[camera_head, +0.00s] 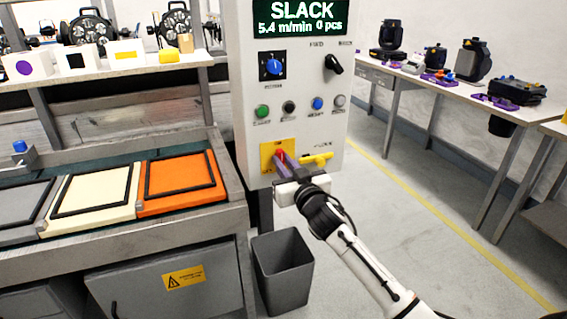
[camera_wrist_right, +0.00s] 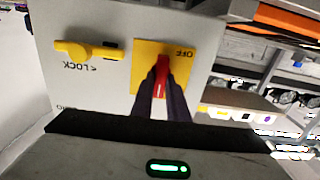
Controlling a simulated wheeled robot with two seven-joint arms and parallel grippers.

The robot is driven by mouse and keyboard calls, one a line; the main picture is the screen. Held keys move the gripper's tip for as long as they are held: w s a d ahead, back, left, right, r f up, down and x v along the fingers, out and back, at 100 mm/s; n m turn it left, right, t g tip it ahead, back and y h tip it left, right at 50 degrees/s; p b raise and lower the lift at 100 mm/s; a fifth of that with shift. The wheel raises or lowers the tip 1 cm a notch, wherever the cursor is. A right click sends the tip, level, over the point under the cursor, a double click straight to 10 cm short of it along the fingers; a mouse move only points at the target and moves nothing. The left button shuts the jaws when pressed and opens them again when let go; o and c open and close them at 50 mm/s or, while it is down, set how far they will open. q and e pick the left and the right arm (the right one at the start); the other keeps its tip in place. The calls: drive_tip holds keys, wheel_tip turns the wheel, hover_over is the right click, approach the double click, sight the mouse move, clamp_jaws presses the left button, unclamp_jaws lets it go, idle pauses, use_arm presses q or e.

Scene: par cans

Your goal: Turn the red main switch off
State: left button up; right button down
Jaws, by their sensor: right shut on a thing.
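The red main switch (camera_head: 280,155) sits on a yellow plate (camera_head: 267,150) low on the grey control panel (camera_head: 290,100). In the right wrist view the red switch handle (camera_wrist_right: 161,77) shows between my fingertips, on the yellow plate marked OFF (camera_wrist_right: 181,57). My right gripper (camera_head: 283,164) is at the panel, with its fingers shut on the red handle. The fingers hide part of the handle, so its exact setting is hard to read. My left gripper does not show.
A yellow lock lever (camera_head: 317,158) is just right of the switch. A blue knob (camera_head: 273,67), a black knob (camera_head: 333,64) and several push buttons are above. A grey bin (camera_head: 283,272) stands below the panel. A bench with framed panels (camera_head: 180,176) is left.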

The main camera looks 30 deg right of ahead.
use_arm(q)
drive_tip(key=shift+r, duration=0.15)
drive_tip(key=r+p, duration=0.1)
drive_tip(key=p, duration=0.1)
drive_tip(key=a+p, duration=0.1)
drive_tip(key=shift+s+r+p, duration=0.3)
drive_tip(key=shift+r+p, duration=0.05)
use_arm(e)
drive_tip(key=n, duration=1.7)
drive_tip(key=shift+a+f+n, duration=0.3)
drive_tip(key=shift+f+n, duration=0.1)
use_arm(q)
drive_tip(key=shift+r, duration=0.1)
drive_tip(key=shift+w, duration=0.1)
use_arm(e)
drive_tip(key=c, duration=1.7)
unclamp_jaws()
drive_tip(key=v, duration=1)
drive_tip(key=shift+s, duration=0.15)
